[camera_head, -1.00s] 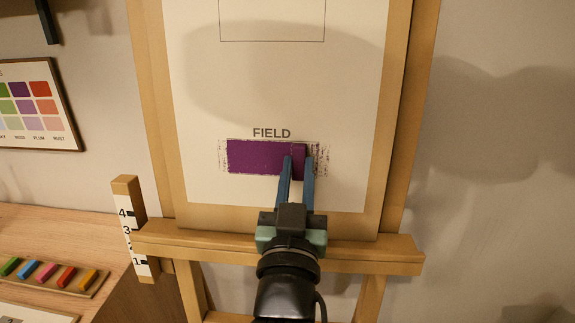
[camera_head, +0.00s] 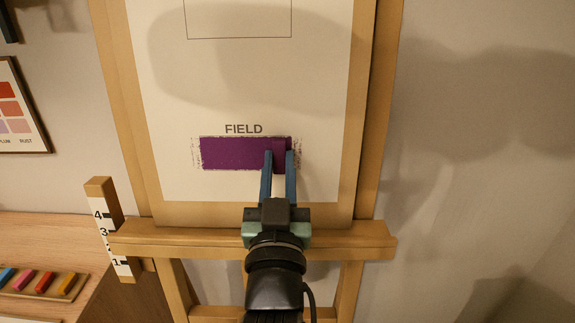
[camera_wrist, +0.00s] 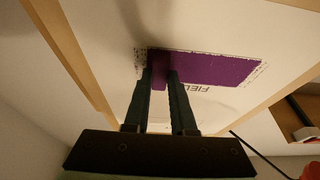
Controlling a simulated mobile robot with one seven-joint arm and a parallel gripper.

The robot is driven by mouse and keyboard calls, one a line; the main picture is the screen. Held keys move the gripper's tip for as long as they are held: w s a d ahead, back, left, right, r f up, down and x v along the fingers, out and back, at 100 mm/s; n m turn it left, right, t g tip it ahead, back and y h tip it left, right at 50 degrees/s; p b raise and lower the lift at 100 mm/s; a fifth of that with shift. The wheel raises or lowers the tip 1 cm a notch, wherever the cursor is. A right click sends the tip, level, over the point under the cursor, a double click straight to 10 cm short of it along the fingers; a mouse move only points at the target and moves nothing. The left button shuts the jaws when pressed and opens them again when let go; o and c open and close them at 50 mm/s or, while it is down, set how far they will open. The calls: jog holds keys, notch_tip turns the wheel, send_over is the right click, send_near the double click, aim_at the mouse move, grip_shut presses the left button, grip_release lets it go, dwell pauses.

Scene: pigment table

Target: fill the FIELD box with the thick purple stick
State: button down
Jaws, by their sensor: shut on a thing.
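The FIELD box (camera_head: 232,153) on the white sheet is covered with purple over most of its area, with rough, speckled purple at both ends beyond the solid part. My gripper (camera_head: 279,158) is at the right part of the box, shut on the thick purple stick (camera_head: 279,147), which shows between its blue fingers. The stick appears to be against the sheet. In the wrist view my gripper (camera_wrist: 162,80) reaches up to the purple patch (camera_wrist: 215,67); the stick between the fingers is dark and hard to separate from the patch.
The wooden easel ledge (camera_head: 340,240) crosses below the sheet, under my gripper. A numbered post (camera_head: 110,230) stands at its left. Several coloured sticks (camera_head: 45,282) lie on a tray at the lower left. An empty outlined box (camera_head: 238,20) is higher on the sheet.

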aim_at(202, 149)
jog(key=shift+a+f+b, duration=0.1)
jog(key=shift+a+b, duration=0.65)
jog(key=shift+a, duration=0.85)
jog(key=shift+a+b, duration=2.95)
jog(key=shift+a, duration=1.55)
jog(key=s+r, duration=0.1)
jog(key=s, duration=0.6)
jog(key=shift+f, duration=0.1)
